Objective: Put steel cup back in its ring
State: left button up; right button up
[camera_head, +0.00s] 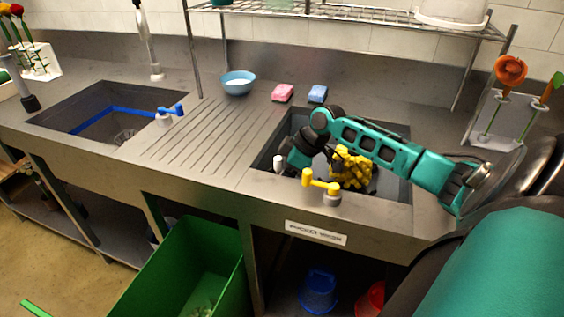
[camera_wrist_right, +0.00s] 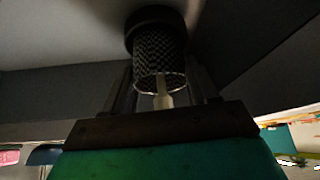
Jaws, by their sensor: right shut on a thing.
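The steel cup (camera_wrist_right: 160,58) is a mesh cylinder in the right wrist view, with its open end toward the camera and a pale stem (camera_wrist_right: 162,97) in its middle. My right gripper (camera_wrist_right: 160,80) is shut on it, one finger on each side. A dark round ring (camera_wrist_right: 155,20) shows at the cup's far end; I cannot tell whether the cup sits in it or only lines up with it. In the head view my right gripper (camera_head: 300,158) reaches down into the right sink (camera_head: 398,186), and its fingertips and the cup are hidden. My left gripper is not in view.
Yellow flowers or cloth (camera_head: 352,168) lie in the right sink beside my arm. A yellow tap (camera_head: 322,184) stands at the sink's front edge. A blue bowl (camera_head: 238,82) and two sponges stand behind. The ribbed drainboard is clear.

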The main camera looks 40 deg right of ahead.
jog(key=shift+f, duration=0.2)
jog(key=o, duration=1.2)
jog(key=shift+c, duration=0.2)
jog(key=shift+f, duration=0.1)
